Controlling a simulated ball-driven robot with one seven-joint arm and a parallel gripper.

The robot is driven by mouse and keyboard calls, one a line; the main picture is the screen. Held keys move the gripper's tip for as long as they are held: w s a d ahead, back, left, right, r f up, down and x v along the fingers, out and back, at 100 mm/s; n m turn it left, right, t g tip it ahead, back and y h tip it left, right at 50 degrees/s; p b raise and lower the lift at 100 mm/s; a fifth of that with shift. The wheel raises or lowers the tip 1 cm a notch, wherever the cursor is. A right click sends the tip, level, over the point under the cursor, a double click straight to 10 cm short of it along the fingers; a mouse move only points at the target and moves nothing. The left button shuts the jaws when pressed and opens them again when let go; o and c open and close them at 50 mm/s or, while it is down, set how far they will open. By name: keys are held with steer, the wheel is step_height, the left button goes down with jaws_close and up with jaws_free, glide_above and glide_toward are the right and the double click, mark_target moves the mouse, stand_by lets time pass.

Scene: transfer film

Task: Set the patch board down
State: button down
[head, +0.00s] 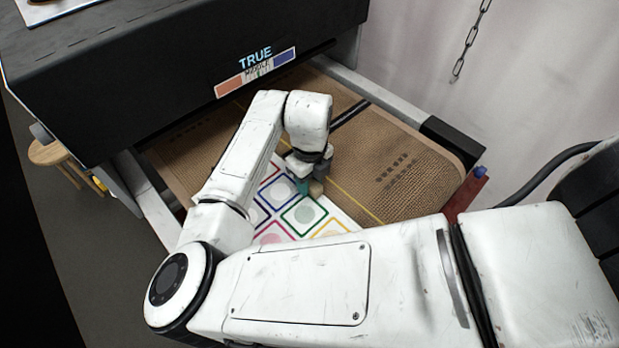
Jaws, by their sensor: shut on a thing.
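The patch board (302,214) is a white sheet with red, blue, green, yellow and pink square outlines around pale patches. It lies over the brown woven bed, left of the middle, and my arm covers its left and near parts. My gripper (309,187) is at the board's far part, pointing down, shut on the board. A small teal piece and a tan piece show at the fingertips. The fingertips are small and partly hidden. I cannot tell whether the board touches the bed or hangs just above it.
The brown bed (417,178) has bare room right of the board, with a yellow line and rows of dark holes. A black housing (170,60) labelled TRUE overhangs the bed's far left. A wooden stool (52,152) stands left. A chain (471,40) hangs at the back right.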

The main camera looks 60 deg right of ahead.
steer(key=c, duration=0.7)
jaws_free()
steer(key=shift+a, duration=0.1)
step_height(320, 180, up, 12)
steer(key=shift+f+b, duration=0.1)
steer(key=shift+b, duration=0.75)
